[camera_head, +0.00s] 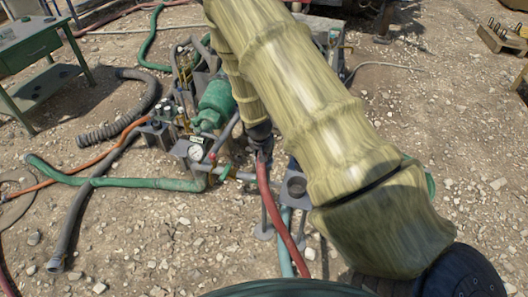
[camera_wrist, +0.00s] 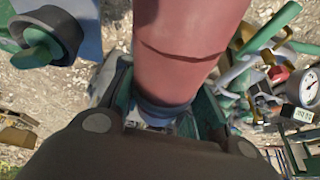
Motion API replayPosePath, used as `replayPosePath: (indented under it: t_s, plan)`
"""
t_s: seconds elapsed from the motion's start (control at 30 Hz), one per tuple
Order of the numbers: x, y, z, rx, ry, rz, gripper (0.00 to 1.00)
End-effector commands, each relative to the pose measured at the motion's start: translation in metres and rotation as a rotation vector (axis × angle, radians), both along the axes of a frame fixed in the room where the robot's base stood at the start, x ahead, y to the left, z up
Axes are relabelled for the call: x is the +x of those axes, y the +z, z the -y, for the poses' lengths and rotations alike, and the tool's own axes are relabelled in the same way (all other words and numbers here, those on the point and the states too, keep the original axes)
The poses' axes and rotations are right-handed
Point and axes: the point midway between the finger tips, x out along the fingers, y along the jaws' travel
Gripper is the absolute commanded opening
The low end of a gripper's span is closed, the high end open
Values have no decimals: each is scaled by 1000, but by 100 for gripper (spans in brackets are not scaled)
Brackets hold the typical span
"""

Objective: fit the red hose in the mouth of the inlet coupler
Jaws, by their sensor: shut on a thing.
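The red hose (camera_head: 270,205) hangs from my gripper (camera_head: 261,140) and curves down toward the bottom of the head view. In the wrist view the hose (camera_wrist: 185,45) fills the top middle, with a dark blue band near my gripper (camera_wrist: 162,108). My gripper is shut on the hose. A grey fitting with a round open mouth (camera_head: 295,187), which looks like the inlet coupler, stands just right of the hose in the head view. The hose is apart from that mouth. The far end of the hose is out of view, and my arm hides part of the scene.
A pump set with a green motor (camera_head: 215,103) and a pressure gauge (camera_head: 195,152) stands left of my gripper. Green hose (camera_head: 130,182) and grey hose (camera_head: 125,105) lie on the gravel. A green table (camera_head: 35,45) is at far left. Gravel at right is mostly clear.

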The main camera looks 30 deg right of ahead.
Motion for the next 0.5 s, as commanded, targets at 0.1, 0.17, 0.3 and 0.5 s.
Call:
replayPosePath:
  t_s: [0.1, 0.17, 0.3, 0.5]
  plan:
    - [0, -1, 0, -1, 0, 1, 0]
    - [0, -2, 0, 0, 0, 1, 0]
    - [0, -3, 0, -1, 0, 1, 0]
    - [0, -3, 0, -1, 0, 1, 55]
